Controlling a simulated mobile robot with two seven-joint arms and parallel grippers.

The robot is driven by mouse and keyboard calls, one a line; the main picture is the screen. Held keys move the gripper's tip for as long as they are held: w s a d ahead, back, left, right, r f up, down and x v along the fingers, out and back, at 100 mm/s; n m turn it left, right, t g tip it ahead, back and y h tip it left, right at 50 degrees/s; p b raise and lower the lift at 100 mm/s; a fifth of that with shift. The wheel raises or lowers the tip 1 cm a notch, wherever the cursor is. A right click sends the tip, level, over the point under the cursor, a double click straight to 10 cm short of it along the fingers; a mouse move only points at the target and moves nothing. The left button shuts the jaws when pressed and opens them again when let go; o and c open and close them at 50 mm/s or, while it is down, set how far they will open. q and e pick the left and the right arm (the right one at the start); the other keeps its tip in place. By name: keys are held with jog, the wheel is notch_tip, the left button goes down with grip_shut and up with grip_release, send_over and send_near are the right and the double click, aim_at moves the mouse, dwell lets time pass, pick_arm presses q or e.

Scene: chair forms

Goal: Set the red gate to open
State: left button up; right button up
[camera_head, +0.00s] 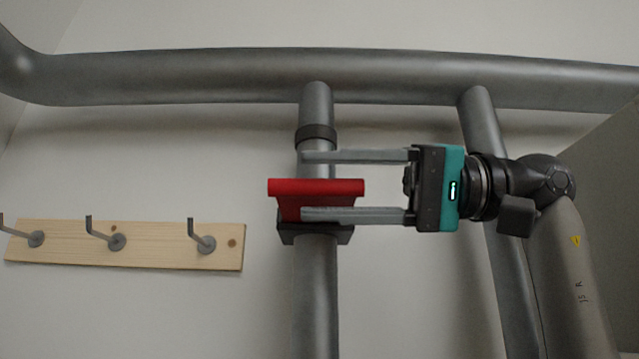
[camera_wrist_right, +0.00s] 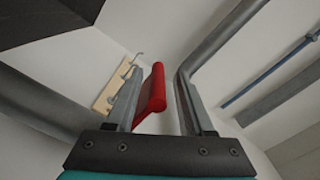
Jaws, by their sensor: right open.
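The red gate (camera_head: 316,188) is a red handle with a wide bar, on a dark bracket (camera_head: 318,232) around a vertical grey pipe (camera_head: 317,300). My right gripper (camera_head: 304,187) comes in from the right and is open. Its upper finger lies above the red bar and its lower finger crosses in front of the handle's lower part. In the right wrist view the red handle (camera_wrist_right: 152,94) shows between the two fingers, nearer the left one. I cannot tell whether a finger touches it. My left gripper is not in view.
A thick horizontal pipe (camera_head: 220,76) runs across the top. A second vertical pipe (camera_head: 480,122) stands behind my right arm. A dark collar (camera_head: 316,133) sits on the gate's pipe above the handle. A wooden hook board (camera_head: 170,245) is on the wall at left.

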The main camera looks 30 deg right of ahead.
jog(key=v, duration=1.1)
jog(key=shift+w, duration=0.15)
